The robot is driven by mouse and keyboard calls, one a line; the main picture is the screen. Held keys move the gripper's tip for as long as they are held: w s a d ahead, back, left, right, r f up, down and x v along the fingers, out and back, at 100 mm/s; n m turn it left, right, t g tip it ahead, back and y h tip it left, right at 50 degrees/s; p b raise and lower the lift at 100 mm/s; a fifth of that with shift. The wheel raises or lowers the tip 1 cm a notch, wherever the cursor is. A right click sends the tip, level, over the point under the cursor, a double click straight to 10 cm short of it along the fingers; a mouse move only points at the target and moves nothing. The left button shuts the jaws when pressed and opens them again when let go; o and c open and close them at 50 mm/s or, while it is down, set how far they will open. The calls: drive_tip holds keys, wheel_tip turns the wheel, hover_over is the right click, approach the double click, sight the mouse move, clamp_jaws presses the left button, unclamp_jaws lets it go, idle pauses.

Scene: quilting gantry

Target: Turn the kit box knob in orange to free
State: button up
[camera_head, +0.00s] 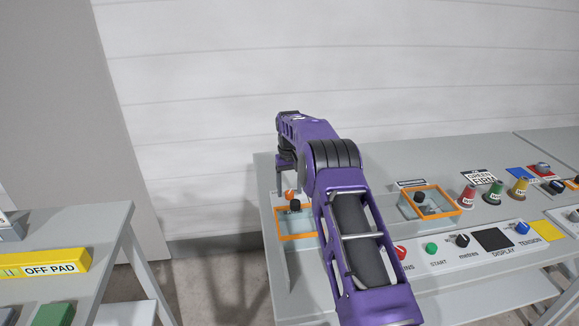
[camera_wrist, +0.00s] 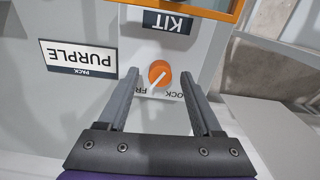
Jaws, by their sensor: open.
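The orange kit box knob (camera_wrist: 160,73) sits on a grey panel in the wrist view. A white line on it slants down-left toward the upside-down letters "FR"; "OCK" shows to its right. The KIT label (camera_wrist: 168,22) is above it, beside the orange-rimmed kit box (camera_wrist: 205,8). My gripper (camera_wrist: 159,76) is open, one finger on each side of the knob, with gaps showing; I cannot tell the height above it. In the head view the knob (camera_head: 290,193) shows small, below my gripper (camera_head: 286,164), behind the orange-rimmed box (camera_head: 297,237).
A PURPLE PACK label (camera_wrist: 79,58) lies left of the knob. In the head view, a second orange-rimmed box (camera_head: 440,212), coloured cones (camera_head: 495,192) and a control panel (camera_head: 470,247) fill the bench to the right. A separate table (camera_head: 100,232) stands at left, across a floor gap.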

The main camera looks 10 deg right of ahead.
sight(290, 192)
wheel_tip(290, 192, up, 16)
drive_tip(key=p, duration=0.2)
drive_tip(key=shift+r, duration=0.15)
